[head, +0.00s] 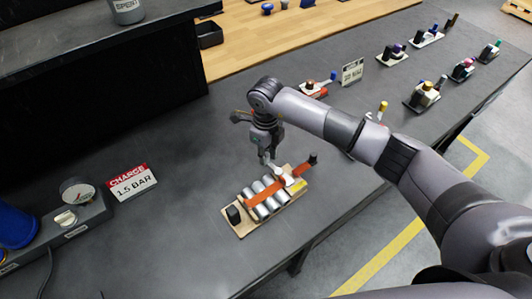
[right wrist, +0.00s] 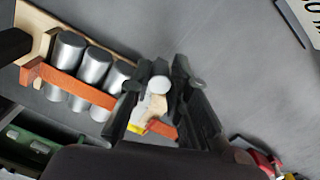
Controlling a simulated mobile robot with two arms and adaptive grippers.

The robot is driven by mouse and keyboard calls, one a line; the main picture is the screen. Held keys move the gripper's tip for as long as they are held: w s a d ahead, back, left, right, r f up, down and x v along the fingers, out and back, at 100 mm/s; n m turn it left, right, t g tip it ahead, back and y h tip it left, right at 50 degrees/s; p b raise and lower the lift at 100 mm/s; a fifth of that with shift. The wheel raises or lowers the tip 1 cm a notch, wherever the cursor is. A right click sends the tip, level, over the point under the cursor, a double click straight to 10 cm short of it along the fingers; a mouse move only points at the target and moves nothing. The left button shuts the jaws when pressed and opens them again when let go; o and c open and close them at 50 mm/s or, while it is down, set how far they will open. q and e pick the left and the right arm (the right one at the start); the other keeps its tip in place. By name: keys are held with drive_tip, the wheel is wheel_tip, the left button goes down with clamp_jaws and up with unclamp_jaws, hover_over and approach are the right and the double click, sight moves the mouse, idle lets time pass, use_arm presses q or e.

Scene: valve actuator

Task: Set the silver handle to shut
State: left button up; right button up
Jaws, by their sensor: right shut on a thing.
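A wooden board (head: 240,229) lies on the dark bench and carries several silver cylinders (head: 262,194) under an orange strap (head: 262,188). A pale silver handle (head: 276,171) stands near the board's far right end. My right gripper (head: 267,160) comes down on it from above. In the right wrist view the two dark fingers (right wrist: 158,98) are shut on the silver handle (right wrist: 159,85), with its round end showing between them. The fingers hide much of the handle and its mount, so its setting cannot be read. My left gripper is not in view.
A black knob (head: 233,214) is at the board's near left end, and a dark post (head: 313,158) at its far right. A "CHARGE 1.5 BAR" sign (head: 131,182) and a gauge (head: 77,192) stand left. Several small valve boards (head: 392,54) lie far right.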

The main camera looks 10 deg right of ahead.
clamp_jaws()
drive_tip(key=shift+d, duration=0.1)
drive_tip(key=shift+w+d+f+m+b, duration=0.15)
drive_tip(key=shift+d+m+b, duration=0.1)
drive_tip(key=shift+m+b, duration=0.25)
drive_tip(key=shift+w+d+r+m+b, duration=0.1)
drive_tip(key=shift+d+m+b, duration=0.2)
drive_tip(key=shift+m, duration=0.4)
drive_tip(key=m, duration=0.1)
drive_tip(key=d+m+b, duration=0.1)
drive_tip(key=m, duration=0.1)
drive_tip(key=shift+w+d+m, duration=0.15)
drive_tip(key=shift+d+m, duration=0.05)
drive_tip(key=shift+m, duration=0.1)
drive_tip(key=m, duration=0.1)
drive_tip(key=d+m+b, duration=0.1)
drive_tip(key=m, duration=0.1)
drive_tip(key=shift+d, duration=0.3)
drive_tip(key=shift+s+d+m+b, duration=0.2)
drive_tip(key=shift+d+m+b, duration=0.05)
drive_tip(key=shift+m, duration=0.6)
drive_tip(key=shift+s+d+m+b, duration=0.2)
drive_tip(key=shift+d+m, duration=0.05)
drive_tip(key=shift+m, duration=0.6)
drive_tip(key=shift+d, duration=0.1)
drive_tip(key=o, duration=0.8)
unclamp_jaws()
